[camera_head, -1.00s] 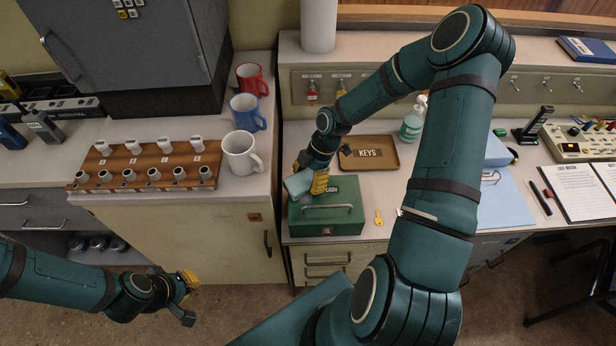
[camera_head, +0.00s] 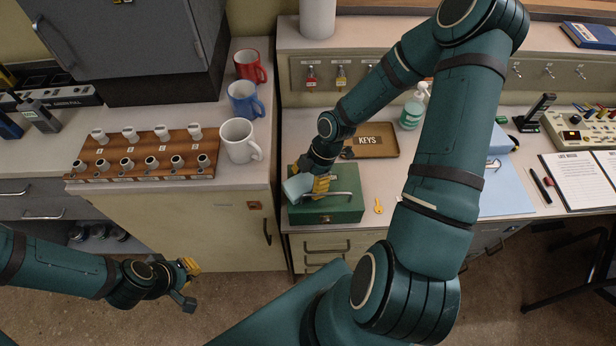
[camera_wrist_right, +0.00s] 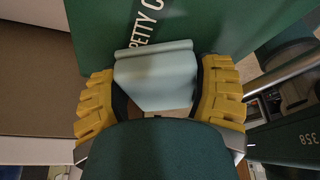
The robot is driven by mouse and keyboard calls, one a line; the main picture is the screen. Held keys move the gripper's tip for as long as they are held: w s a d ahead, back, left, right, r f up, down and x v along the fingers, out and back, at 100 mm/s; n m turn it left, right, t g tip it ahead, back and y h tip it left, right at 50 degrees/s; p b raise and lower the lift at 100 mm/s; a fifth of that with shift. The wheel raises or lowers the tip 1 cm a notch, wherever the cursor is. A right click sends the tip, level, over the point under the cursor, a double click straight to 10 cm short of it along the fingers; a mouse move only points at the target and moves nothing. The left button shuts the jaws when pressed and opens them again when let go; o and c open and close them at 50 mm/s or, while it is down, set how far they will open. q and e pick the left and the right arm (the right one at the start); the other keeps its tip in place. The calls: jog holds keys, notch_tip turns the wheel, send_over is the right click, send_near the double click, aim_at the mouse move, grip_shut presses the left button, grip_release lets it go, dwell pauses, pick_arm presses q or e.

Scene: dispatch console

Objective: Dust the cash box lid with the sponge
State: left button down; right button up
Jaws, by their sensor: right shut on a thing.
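My right gripper (camera_head: 308,187) is shut on a pale blue sponge (camera_head: 296,188), over the left part of the lid. In the right wrist view the sponge (camera_wrist_right: 157,78) sits between the yellow fingers, against the green lid (camera_wrist_right: 100,30) with part of its "PETTY C" lettering visible. Whether the sponge touches the lid is hard to tell. My left gripper (camera_head: 190,284) is open and empty, low at the left, away from the box.
A white mug (camera_head: 238,140), a blue mug (camera_head: 245,100) and a rack of stamps (camera_head: 140,165) stand on the left counter. A green bottle (camera_head: 412,112) stands further back.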

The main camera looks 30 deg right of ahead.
jog(key=shift+o, duration=0.3)
jog(key=shift+s+a+f+g, duration=0.25)
jog(key=shift+s+a, duration=0.2)
jog(key=shift+s, duration=0.3)
jog(key=shift+r, duration=0.2)
jog(key=shift+w+d+p, duration=0.3)
jog(key=shift+w+p, duration=0.05)
jog(key=shift+w, duration=0.2)
jog(key=shift+w+d+p, duration=0.3)
jog(key=shift+w, duration=0.25)
jog(key=shift+c, duration=0.4)
jog(key=shift+w+d+r+p, duration=0.1)
jog(key=shift+w+d, duration=0.3)
jog(key=shift+w, duration=0.2)
jog(key=shift+w+d+f+p, duration=0.1)
jog(key=shift+w+d, duration=0.25)
jog(key=shift+w, duration=0.3)
jog(key=shift+w+d+r+p, duration=0.1)
jog(key=shift+w+d, duration=0.3)
jog(key=shift+w, duration=0.2)
jog(key=shift+r+p, duration=2.25)
jog(key=shift+r, duration=0.75)
notch_tip(320, 180, up, 3)
jog(key=shift+p, duration=1.15)
